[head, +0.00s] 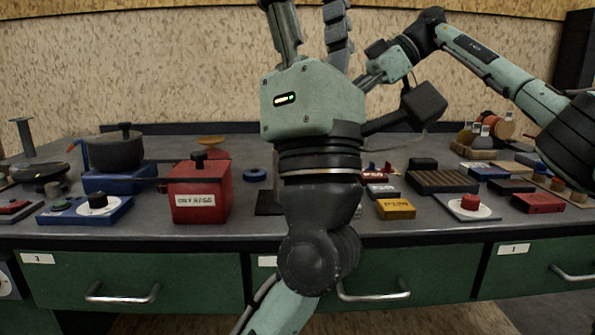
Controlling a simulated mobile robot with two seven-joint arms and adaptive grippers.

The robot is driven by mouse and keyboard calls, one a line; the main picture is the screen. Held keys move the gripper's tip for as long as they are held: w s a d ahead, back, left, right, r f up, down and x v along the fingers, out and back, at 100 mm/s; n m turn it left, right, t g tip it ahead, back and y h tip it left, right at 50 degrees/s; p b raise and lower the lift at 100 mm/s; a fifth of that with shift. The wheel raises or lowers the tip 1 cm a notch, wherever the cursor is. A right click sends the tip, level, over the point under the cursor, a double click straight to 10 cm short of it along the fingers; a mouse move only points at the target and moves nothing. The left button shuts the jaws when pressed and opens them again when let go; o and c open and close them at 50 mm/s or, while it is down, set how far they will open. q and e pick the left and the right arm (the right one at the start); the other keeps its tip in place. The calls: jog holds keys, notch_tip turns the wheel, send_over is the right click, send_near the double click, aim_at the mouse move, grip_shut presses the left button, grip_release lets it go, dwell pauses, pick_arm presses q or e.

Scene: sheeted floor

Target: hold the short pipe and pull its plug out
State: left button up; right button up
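I cannot make out the short pipe or its plug in the head view. My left gripper (310,22) is raised in the middle of the picture, in front of the bench and close to the camera. Its two fingers point up, with a gap between their visible parts. The top edge cuts off their tips, so anything between them is hidden. My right gripper (370,80) comes in from the upper right, pointing left and down. Its fingers are mostly hidden behind the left gripper's body.
A grey bench (255,220) with green drawers (140,275) spans the view. On its left are a red box (200,195) and a dark pot (117,150) on a blue block. A yellow block (396,209), a slatted tray (442,181) and bottles (483,138) stand on the right.

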pick_arm(q)
jog(key=w+f+n+g+y, duration=0.1)
jog(key=w+f+n+g, duration=0.3)
jog(key=f, duration=0.5)
jog(key=w+f+n+g+y, duration=0.1)
jog(key=w+f+n+g, duration=0.3)
jog(key=w+f, duration=0.5)
jog(key=w+f+n+g+y, duration=0.2)
jog(key=w+f+n+g, duration=0.3)
jog(key=f, duration=0.6)
jog(key=shift+x, duration=0.85)
jog(key=shift+w+f+g, duration=0.2)
jog(key=shift+w+g, duration=0.05)
jog(key=shift+g, duration=0.05)
jog(key=x, duration=0.7)
jog(key=shift+w, duration=0.2)
jog(key=shift+c, duration=0.2)
